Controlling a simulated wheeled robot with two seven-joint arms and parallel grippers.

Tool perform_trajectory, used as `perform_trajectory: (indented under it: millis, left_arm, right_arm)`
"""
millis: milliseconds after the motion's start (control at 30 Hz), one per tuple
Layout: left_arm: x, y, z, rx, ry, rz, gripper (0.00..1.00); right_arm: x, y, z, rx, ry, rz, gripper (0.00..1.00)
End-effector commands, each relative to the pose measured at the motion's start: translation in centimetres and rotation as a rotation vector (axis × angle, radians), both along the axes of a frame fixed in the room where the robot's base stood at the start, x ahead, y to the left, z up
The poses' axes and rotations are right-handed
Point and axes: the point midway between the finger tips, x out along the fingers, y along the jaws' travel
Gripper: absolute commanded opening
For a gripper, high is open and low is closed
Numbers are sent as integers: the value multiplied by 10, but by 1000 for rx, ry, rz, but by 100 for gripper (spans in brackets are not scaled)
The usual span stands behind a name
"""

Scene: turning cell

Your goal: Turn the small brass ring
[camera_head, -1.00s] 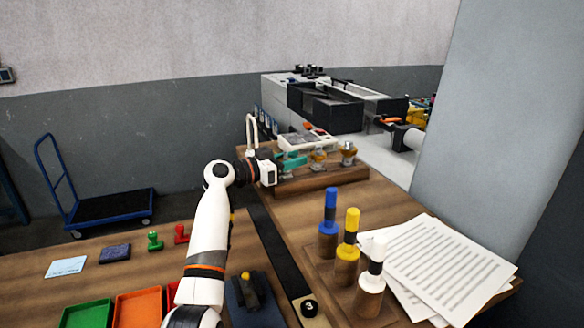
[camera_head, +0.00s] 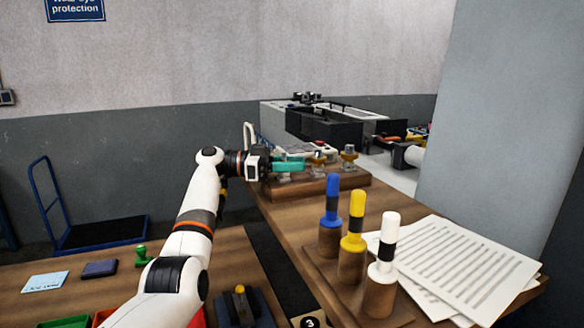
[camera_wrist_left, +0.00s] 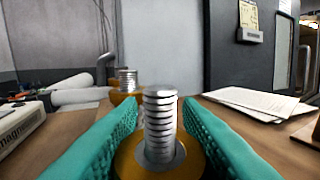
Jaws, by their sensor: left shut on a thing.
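My left gripper (camera_head: 300,163) has teal fingers and is at the left end of a wooden block (camera_head: 335,181) at the back of the bench. In the left wrist view its fingers (camera_wrist_left: 160,125) lie on both sides of a silver threaded post (camera_wrist_left: 160,110). They are shut on a brass ring (camera_wrist_left: 130,163) around the foot of that post. In the head view the fingers mostly hide this ring. Two more brass pieces, a middle one (camera_head: 318,158) and a right one (camera_head: 348,156), stand on the block. My right gripper is not in view.
Blue (camera_head: 333,195), yellow (camera_head: 356,215) and white (camera_head: 388,240) handled tools stand in a wooden holder to the front right. Papers (camera_head: 460,262) lie right of them. A grey machine (camera_head: 325,128) stands behind the block. A green stamp (camera_head: 142,256) is near my arm.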

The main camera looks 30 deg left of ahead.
Motion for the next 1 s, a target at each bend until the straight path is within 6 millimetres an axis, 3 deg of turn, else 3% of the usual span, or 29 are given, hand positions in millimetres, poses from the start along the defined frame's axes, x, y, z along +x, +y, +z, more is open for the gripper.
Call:
perform_trajectory:
  millis: [567,600,700,1000]
  left_arm:
    - [-1,0,2,-1,-4,-24,9]
    - [-1,0,2,-1,-4,-24,35]
    - [-1,0,2,-2,-3,-24,51]
    - [-1,1,0,0,-1,-25,54]
  right_arm:
    - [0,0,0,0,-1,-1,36]
    - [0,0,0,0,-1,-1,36]
    - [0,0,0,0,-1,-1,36]
    - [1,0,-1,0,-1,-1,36]
